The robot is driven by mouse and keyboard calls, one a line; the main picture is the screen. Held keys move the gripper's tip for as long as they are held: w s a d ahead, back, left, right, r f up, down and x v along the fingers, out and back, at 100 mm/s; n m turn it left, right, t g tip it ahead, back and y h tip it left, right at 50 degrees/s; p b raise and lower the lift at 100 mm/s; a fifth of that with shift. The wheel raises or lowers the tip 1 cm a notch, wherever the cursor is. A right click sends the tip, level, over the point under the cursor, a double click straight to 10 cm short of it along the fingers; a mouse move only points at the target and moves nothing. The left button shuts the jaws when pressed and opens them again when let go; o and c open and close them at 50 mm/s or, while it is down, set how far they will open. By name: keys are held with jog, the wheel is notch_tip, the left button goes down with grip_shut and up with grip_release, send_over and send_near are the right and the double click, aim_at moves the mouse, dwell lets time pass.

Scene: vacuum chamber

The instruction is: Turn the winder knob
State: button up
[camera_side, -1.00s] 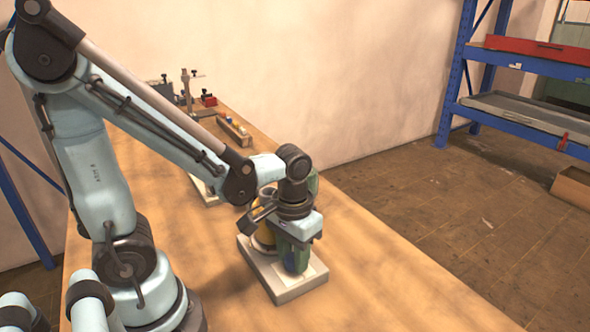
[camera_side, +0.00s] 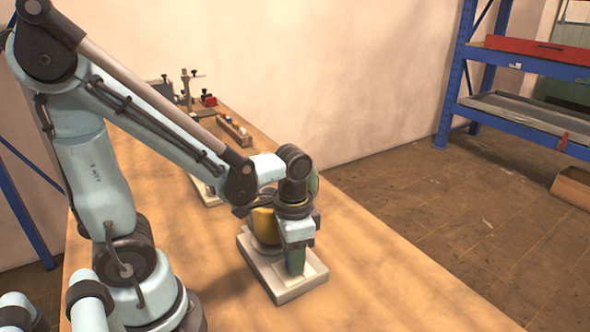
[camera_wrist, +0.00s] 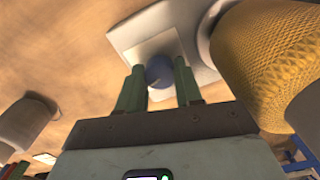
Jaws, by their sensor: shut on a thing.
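A blue round knob (camera_wrist: 160,72) shows in the wrist view between the two green fingers of my gripper (camera_wrist: 158,82). My gripper is shut on it. In the side view my gripper (camera_side: 296,262) points straight down over a pale grey block-like base (camera_side: 285,292), and its fingers hide the knob. A yellow, knurled cylinder (camera_side: 264,226) stands on the same base, just behind and left of my gripper. It also shows large at the right of the wrist view (camera_wrist: 275,60).
The wooden table (camera_side: 370,270) is clear to the right and front of the base. A small wooden rack (camera_side: 234,132) and a metal stand (camera_side: 187,90) stand farther back. A blue shelf (camera_side: 456,75) is beyond the table. A grey cylindrical thing (camera_wrist: 25,118) shows at the left of the wrist view.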

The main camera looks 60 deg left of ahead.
dwell(0.4)
jog(key=o, duration=1)
jog(key=shift+o, duration=0.2)
notch_tip(320, 180, up, 12)
dwell(0.4)
jog(key=w+n+t, duration=0.1)
jog(key=t, duration=0.1)
jog(key=w+f+n+t, duration=0.1)
jog(key=t, duration=0.1)
jog(key=w+a+f+n+t, duration=0.1)
jog(key=t, duration=0.2)
jog(key=shift+f, duration=0.25)
